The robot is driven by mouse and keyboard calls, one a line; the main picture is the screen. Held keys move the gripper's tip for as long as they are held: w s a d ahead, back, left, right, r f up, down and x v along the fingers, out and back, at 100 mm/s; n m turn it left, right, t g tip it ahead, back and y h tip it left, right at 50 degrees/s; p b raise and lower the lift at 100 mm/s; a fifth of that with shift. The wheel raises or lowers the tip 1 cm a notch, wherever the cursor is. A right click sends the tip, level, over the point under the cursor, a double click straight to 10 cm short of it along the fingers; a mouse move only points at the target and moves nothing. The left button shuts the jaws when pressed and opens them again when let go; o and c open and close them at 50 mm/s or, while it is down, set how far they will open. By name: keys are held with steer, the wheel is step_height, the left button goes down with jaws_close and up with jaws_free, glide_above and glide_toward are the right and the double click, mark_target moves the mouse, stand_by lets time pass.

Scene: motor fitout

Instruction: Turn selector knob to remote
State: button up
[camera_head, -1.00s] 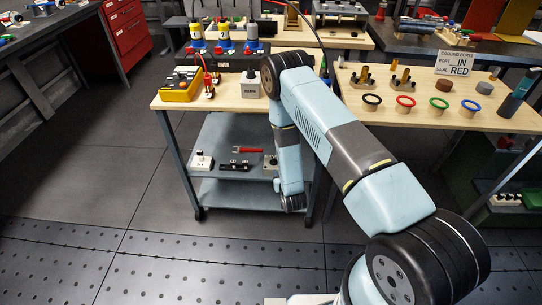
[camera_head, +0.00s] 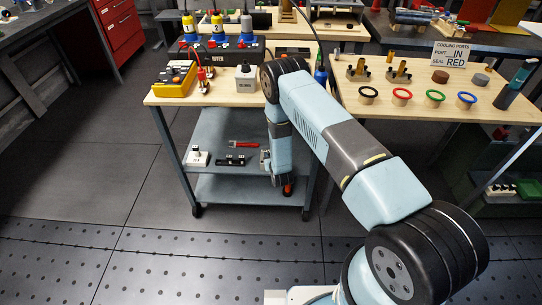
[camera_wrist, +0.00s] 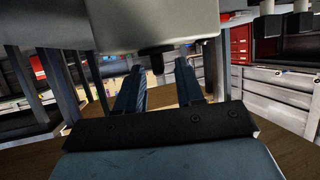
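A small light-grey box (camera_head: 246,79) with a dark knob (camera_head: 245,67) on top stands on the wooden table, just left of my arm's elbow. It looks like the selector; its label and the knob's setting are too small to read. A pale grey block (camera_wrist: 155,25) with a short black stub (camera_wrist: 155,49) fills the top of the wrist view, just beyond the fingertips. I cannot tell whether it is the selector box.
A yellow box (camera_head: 173,83) stands left on the table (camera_head: 222,97), with several coloured bottles behind. A lower shelf (camera_head: 225,172) holds small parts. A second table (camera_head: 432,119) at the right carries coloured rings and a sign (camera_head: 451,54). The floor at the left is clear.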

steer(key=shift+w+f, duration=0.15)
steer(key=shift+w, duration=0.25)
jaws_close()
